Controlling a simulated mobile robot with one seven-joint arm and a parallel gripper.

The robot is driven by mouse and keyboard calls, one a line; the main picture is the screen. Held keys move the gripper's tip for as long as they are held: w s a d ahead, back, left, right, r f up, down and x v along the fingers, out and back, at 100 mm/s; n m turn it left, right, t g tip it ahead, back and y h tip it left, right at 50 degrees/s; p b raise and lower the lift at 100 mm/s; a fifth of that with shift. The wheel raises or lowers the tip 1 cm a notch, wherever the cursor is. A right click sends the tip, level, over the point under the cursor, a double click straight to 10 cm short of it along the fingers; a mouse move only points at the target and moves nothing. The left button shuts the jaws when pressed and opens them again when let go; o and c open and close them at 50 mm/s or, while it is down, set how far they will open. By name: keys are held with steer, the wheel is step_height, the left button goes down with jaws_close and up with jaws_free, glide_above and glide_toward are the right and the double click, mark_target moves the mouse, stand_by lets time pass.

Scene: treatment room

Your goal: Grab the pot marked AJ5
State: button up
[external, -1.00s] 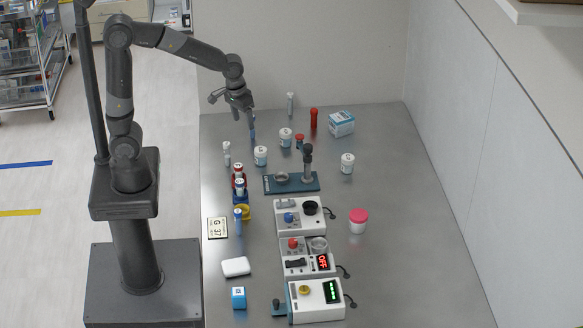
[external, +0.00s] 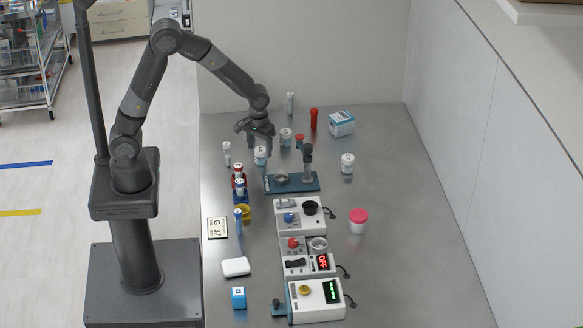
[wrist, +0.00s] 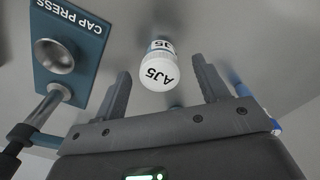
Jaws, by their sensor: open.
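The pot marked AJ5 (wrist: 160,72) is small and white, with a white lid and a blue band. In the wrist view it is upright, ahead of my gripper (wrist: 160,68) and between its two fingers, with a gap on each side. In the external view, the white pot (external: 260,157) just behind the left part of the cap press appears to be this one. My gripper (external: 261,146) is open and empty above it, pointing down and partly covering it.
The cap press (external: 293,185) with its upright post (external: 308,165) stands close in front. Another white pot (external: 286,134) is behind to the right, and a third (external: 347,165) farther right. A white-capped tube (external: 227,155) stands to the left. The table's right side is mostly clear.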

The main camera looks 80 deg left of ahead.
mark_target(261, 149)
steer(key=f, duration=0.4)
steer(key=shift+w+a+f, duration=0.15)
steer(key=shift+w+f, duration=0.05)
steer(key=shift+f, duration=0.15)
steer(key=shift+c, duration=0.6)
steer(key=c, duration=0.9)
steer(key=shift+r, duration=0.2)
steer(key=shift+c, duration=0.2)
